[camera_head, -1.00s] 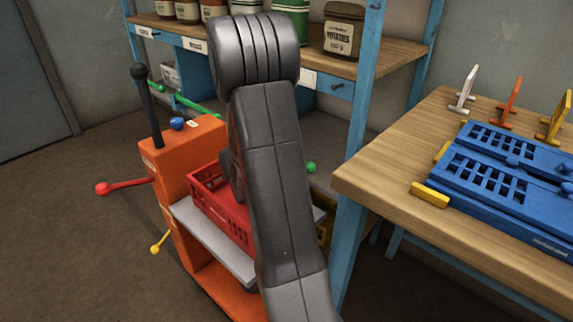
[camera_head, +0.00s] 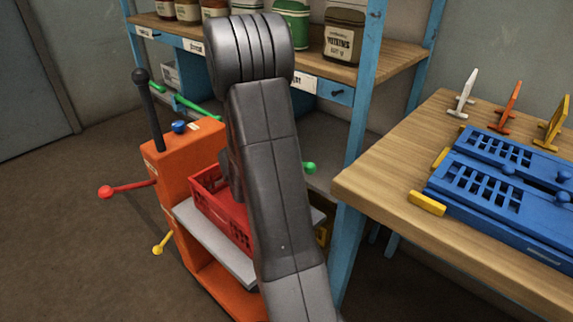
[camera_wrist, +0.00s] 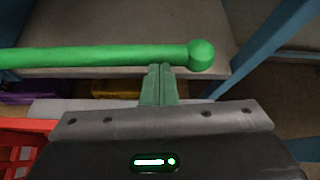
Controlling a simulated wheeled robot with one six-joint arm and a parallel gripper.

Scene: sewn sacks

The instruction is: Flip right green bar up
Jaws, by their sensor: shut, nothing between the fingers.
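A green bar (camera_wrist: 100,56) with a round ball end (camera_wrist: 202,54) runs across the upper part of the wrist view. In the head view only its green ball end (camera_head: 310,168) shows, right of my arm; the arm hides the rest. My gripper (camera_wrist: 160,70) is shut and empty. Its fingertips are at the bar's near edge, just left of the ball; I cannot tell whether they touch it. My gripper is hidden behind my arm in the head view. Another green bar (camera_head: 200,108) shows at the left, behind the orange cart.
The orange cart (camera_head: 165,158) carries a red crate (camera_head: 215,200) and red and yellow levers. A blue-framed shelf (camera_head: 366,90) stands close behind. A wooden table (camera_head: 375,180) with blue panels (camera_head: 480,195) is at the right.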

